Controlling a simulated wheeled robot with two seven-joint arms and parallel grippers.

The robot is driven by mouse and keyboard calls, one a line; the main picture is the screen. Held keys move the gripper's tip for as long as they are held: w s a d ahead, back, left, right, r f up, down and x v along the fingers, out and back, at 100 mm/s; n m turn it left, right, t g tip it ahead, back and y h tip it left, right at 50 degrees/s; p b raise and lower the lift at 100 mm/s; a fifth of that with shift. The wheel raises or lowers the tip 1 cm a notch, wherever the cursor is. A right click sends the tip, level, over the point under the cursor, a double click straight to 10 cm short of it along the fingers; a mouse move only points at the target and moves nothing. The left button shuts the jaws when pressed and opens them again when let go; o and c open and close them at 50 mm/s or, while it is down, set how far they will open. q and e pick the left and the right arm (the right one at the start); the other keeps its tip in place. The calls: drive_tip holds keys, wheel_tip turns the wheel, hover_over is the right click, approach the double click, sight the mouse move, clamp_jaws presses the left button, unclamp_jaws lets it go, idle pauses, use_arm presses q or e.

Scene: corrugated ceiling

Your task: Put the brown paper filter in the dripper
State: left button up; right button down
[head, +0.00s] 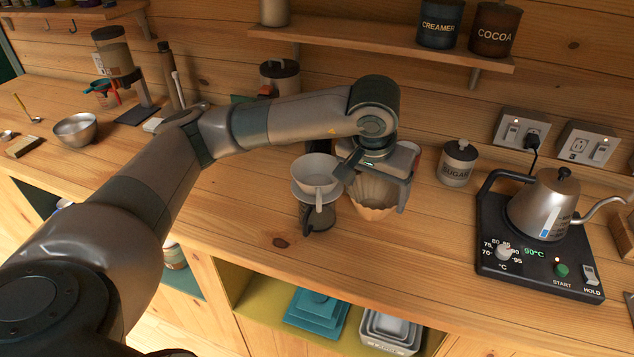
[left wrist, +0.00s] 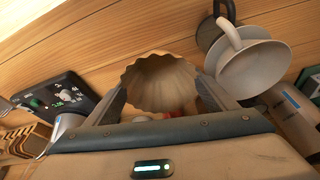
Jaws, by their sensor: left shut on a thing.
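The brown paper filter (head: 374,193) is a fluted cone to the right of the dripper in the head view. My left gripper (head: 376,178) is shut on it near its rim. The left wrist view shows the filter (left wrist: 160,84) between the two fingers of my left gripper (left wrist: 160,100). The white dripper (head: 316,176) sits on a dark-handled server (head: 318,216) on the counter. The dripper also shows at the right of the left wrist view (left wrist: 250,65). The filter is beside the dripper, not in it. My right gripper is not in view.
A kettle (head: 543,205) stands on a black heating base (head: 520,262) at the right. A sugar jar (head: 457,164) stands behind, and a metal bowl (head: 76,130) is far left. The counter (head: 420,250) is clear in front of the filter. A shelf (head: 390,46) runs above.

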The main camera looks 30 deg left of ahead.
use_arm(q)
drive_tip(key=w+a+r+n+p, duration=0.1)
drive_tip(key=w+a+r, duration=0.4)
drive_tip(key=r, duration=0.5)
drive_tip(key=w+n, duration=0.1)
drive_tip(key=w, duration=0.1)
drive_tip(key=shift+w+r+y+p, duration=0.3)
drive_tip(key=shift+p, duration=0.05)
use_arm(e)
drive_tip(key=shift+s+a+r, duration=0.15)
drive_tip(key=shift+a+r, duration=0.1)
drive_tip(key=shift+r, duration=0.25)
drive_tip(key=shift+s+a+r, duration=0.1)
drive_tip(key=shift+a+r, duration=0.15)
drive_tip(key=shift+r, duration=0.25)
use_arm(q)
drive_tip(key=shift+s+a+f, duration=0.1)
drive_tip(key=shift+a, duration=0.05)
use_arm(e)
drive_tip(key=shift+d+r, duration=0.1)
